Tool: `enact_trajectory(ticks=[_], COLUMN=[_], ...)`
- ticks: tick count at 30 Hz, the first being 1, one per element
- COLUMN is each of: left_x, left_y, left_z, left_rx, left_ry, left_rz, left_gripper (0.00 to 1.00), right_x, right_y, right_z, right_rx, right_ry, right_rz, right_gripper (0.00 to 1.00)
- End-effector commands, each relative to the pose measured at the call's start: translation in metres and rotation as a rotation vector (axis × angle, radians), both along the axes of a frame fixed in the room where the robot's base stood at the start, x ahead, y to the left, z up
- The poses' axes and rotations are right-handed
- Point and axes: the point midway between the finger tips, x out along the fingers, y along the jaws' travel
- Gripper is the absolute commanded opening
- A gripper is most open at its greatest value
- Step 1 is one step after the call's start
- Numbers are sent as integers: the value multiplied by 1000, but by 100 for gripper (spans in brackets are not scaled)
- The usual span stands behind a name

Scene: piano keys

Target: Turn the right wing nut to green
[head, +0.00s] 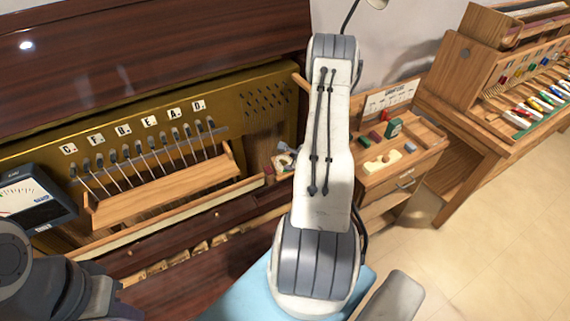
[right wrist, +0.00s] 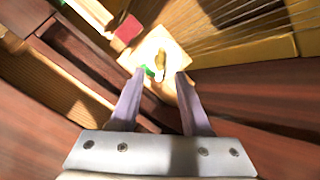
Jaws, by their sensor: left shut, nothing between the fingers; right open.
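A small brass wing nut (right wrist: 160,60) stands on a pale square plate (right wrist: 172,45) in the right wrist view. A green mark (right wrist: 148,71) lies on the plate by the nut, near the left fingertip. My right gripper (right wrist: 160,76) is open and empty, its two fingers pointing at the nut from either side of its near end. In the head view my right gripper (head: 284,150) is small and partly hidden beside my arm, near the plate. My left gripper (head: 108,302) is at the lower left, its fingertips hard to make out; it looks shut and empty.
A red block (right wrist: 126,30) lies close to the plate. The piano's gold frame (head: 265,100) carries lettered tiles and several levers. A meter (head: 34,197) stands at the left. A small wooden cabinet (head: 407,158) with loose items is at the right, with open floor in front.

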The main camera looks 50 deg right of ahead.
Motion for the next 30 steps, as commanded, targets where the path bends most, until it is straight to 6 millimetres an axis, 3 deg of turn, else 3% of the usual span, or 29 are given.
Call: enact_trajectory(ticks=[30], left_x=[0], left_y=[0], left_z=[-15], left_rx=[0], left_ry=[0], left_rz=[0], left_gripper=[0], right_x=[19], right_y=[-6], right_z=[-24], right_rx=[-1], right_ry=[0], right_rz=[1], right_gripper=[48])
